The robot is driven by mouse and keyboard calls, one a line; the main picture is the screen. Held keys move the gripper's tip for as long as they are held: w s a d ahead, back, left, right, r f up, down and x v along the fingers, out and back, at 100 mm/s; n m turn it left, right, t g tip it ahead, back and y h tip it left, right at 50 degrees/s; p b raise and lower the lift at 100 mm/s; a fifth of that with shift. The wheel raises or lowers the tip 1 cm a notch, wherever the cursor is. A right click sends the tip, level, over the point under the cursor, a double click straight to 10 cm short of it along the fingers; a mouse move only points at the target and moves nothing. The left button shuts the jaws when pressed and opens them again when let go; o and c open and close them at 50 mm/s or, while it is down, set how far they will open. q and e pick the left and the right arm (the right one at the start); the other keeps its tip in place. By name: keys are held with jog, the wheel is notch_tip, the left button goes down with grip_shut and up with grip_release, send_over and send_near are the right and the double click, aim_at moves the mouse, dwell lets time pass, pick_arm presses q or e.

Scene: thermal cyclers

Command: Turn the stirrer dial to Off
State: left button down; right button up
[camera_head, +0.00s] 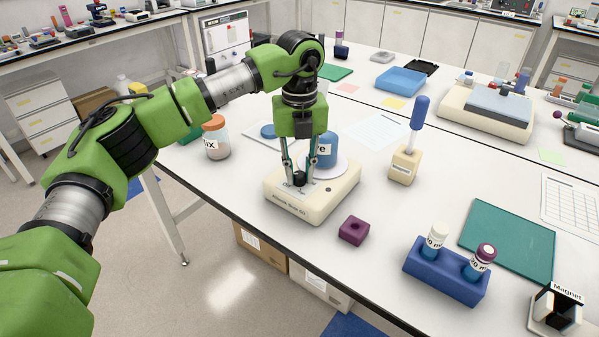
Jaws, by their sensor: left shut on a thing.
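The stirrer (318,205) is a cream box near the front edge of the white bench, with a round pale plate on top. A blue labelled container (327,150) stands on the plate, partly behind my gripper. The black dial (299,178) is on the stirrer's top, toward the front left. My left gripper (298,177) points straight down over the stirrer, its two fingers closed around the dial. The dial's markings are too small to read, so its setting cannot be told. My right gripper is not in view.
A jar with an orange lid (215,138) stands left of the stirrer. A purple block (354,231), a blue rack (445,272) with two tubes and a wooden holder (404,165) with a blue-handled tool stand to the right. A teal mat (508,240) lies farther right.

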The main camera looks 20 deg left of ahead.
aim_at(299, 174)
pick_arm(q)
jog(key=shift+w+n, duration=0.1)
jog(key=shift+n, duration=0.6)
jog(key=c, duration=1.8)
grip_release()
notch_tip(299, 174, up, 12)
jog(key=shift+r, duration=0.1)
